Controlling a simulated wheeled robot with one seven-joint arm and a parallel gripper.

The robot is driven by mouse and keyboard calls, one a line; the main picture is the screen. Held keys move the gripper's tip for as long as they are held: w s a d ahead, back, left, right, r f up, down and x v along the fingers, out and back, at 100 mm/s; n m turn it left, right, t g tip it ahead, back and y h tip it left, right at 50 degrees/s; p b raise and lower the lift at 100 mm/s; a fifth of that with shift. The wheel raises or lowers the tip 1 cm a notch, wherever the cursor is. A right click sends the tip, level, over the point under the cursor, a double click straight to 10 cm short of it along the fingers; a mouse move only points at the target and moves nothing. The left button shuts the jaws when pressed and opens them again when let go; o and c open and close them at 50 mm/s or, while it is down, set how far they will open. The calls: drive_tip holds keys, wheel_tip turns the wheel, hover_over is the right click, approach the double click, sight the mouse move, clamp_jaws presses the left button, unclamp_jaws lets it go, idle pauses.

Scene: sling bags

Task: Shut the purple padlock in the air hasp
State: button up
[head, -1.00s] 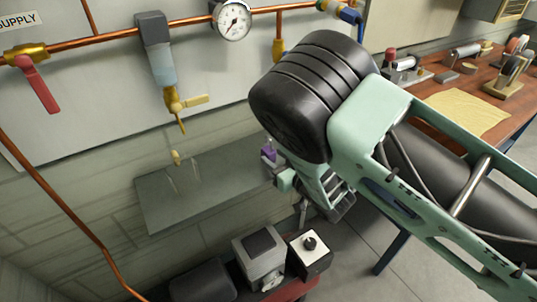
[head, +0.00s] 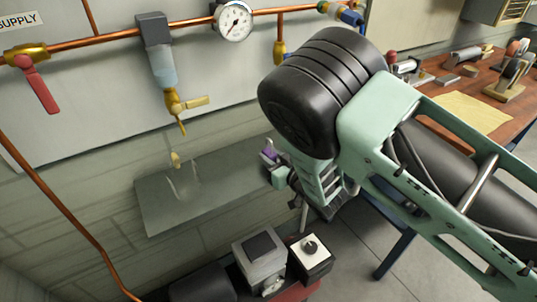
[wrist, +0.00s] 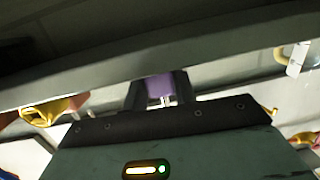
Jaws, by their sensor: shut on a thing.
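The purple padlock (head: 268,154) is between the tips of my gripper (head: 273,166), which is shut on it. In the wrist view, the purple body of the padlock (wrist: 159,86) shows between the two dark fingers of my gripper (wrist: 159,92). Its shackle is not clear, so I cannot tell whether it is open. In the head view, the padlock is near the right end of a grey panel. A small yellowish fitting (head: 175,160) is on the wall above that panel. I cannot make out the air hasp for certain; my arm hides part of the wall.
A copper pipe (head: 95,40) with a red-handled valve (head: 42,92), a filter unit (head: 160,60) and a gauge (head: 234,21) runs along the wall. The grey panel (head: 155,215) lies below. Grey and black boxes (head: 258,255) stand underneath. A wooden bench (head: 430,125) is at right.

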sight(272, 144)
drive_tip(key=shift+r+p, duration=1.5)
drive_tip(key=shift+r, duration=0.95)
